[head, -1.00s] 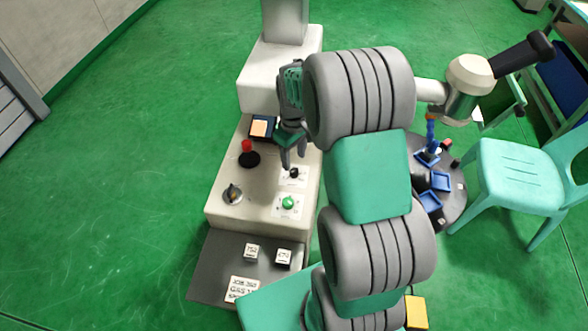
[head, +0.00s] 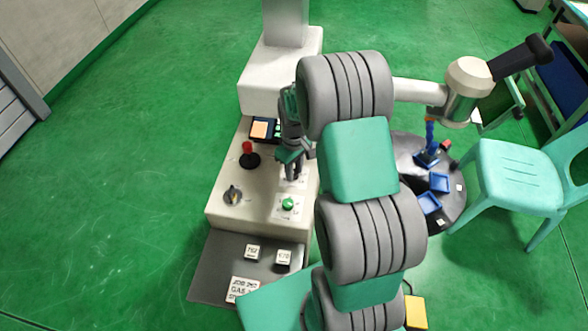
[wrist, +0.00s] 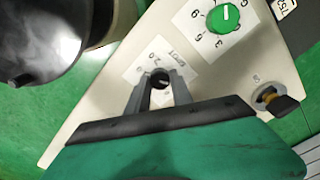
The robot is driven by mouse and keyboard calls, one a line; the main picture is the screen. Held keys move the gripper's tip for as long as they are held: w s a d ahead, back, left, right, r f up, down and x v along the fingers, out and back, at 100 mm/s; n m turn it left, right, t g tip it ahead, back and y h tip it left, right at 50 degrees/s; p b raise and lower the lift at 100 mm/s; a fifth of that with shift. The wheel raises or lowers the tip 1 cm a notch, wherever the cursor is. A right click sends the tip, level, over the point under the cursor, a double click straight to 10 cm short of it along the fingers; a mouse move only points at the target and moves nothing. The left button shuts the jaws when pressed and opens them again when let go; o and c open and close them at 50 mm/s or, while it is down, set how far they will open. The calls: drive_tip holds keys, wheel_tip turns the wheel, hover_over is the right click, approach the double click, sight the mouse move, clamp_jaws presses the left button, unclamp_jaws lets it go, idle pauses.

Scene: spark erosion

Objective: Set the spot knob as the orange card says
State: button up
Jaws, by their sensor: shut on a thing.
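The spot knob (wrist: 159,76) is small and black. It stands on a white label plate (wrist: 137,72) marked "SPOT", with "2.0" printed on it. My gripper (wrist: 161,82) has one finger on each side of the knob and is shut on it. In the head view my gripper (head: 292,175) reaches down over this spot and hides the knob. An orange square (head: 259,129) lies on a dark panel on the console behind; I cannot read any writing on it or tell whether it is the card.
A green knob (head: 287,204) on a numbered plate is close in front. A dark selector (head: 233,194) and a red-topped stick (head: 247,148) stand to the left. White blocks (head: 252,252) and a white job card (head: 242,289) lie on the grey shelf.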

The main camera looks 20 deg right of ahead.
clamp_jaws()
drive_tip(key=shift+m, duration=0.3)
drive_tip(key=m+b, duration=0.2)
drive_tip(key=m, duration=0.3)
drive_tip(key=shift+f, duration=0.1)
drive_tip(key=m+b, duration=0.1)
drive_tip(key=m, duration=0.5)
idle(0.5)
drive_tip(key=o, duration=0.7)
unclamp_jaws()
drive_tip(key=shift+b, duration=0.3)
drive_tip(key=shift+r, duration=0.2)
wheel_tip(320, 180, up, 8)
drive_tip(key=shift+f+b, duration=0.15)
drive_tip(key=shift+b, duration=0.25)
